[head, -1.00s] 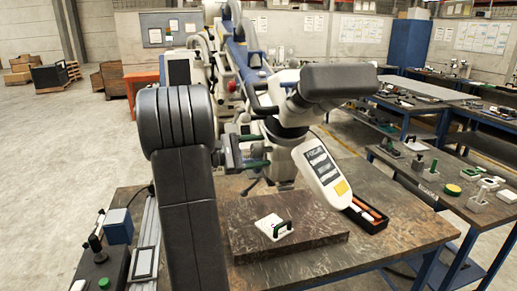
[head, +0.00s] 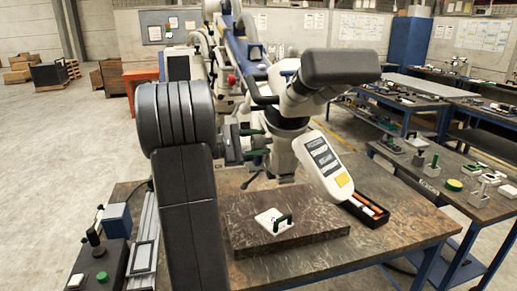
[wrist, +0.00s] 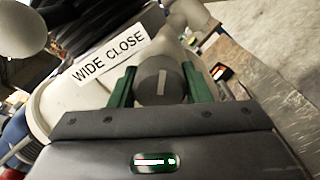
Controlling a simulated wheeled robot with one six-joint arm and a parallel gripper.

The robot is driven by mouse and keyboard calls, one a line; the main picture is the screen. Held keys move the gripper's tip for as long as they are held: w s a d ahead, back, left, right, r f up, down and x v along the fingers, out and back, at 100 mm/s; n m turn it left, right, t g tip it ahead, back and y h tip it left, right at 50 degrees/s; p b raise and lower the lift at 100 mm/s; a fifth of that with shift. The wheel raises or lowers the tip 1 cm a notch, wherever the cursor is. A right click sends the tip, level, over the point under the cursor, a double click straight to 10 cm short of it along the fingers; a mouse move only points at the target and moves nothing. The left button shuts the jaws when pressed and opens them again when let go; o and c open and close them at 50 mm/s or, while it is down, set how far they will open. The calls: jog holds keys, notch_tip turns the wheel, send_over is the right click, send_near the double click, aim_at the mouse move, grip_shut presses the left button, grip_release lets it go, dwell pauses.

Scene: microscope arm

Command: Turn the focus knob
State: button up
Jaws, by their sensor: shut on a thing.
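The focus knob (wrist: 154,82) is a dark round knob with a light stripe on its face, on the pale microscope body (wrist: 92,95) in the wrist view. My gripper (wrist: 160,85) has its two green fingers on either side of the knob and is shut on it. The stripe stands near upright in that view. A label reading "WIDE CLOSE" (wrist: 108,56) lies just left of the knob. In the head view, my gripper (head: 256,143) reaches the left side of the microscope (head: 290,130). The knob is not clear in that view.
A blue box (head: 117,222) stands at left.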

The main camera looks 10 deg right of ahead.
dwell(0.3)
jog(key=o, duration=1)
jog(key=a+b, duration=0.1)
jog(key=a, duration=0.6)
jog(key=a+b, duration=0.1)
jog(key=a, duration=0.6)
jog(key=shift+s+b, duration=0.2)
jog(key=shift+b, duration=0.2)
jog(key=shift+d, duration=0.1)
jog(key=d+p, duration=0.1)
jog(key=d, duration=0.3)
jog(key=d+p, duration=0.1)
jog(key=d, duration=0.4)
jog(key=d+p, duration=0.1)
jog(key=d, duration=0.4)
jog(key=shift+w+r, duration=0.1)
jog(key=shift+w, duration=0.15)
jog(key=shift+a, duration=0.1)
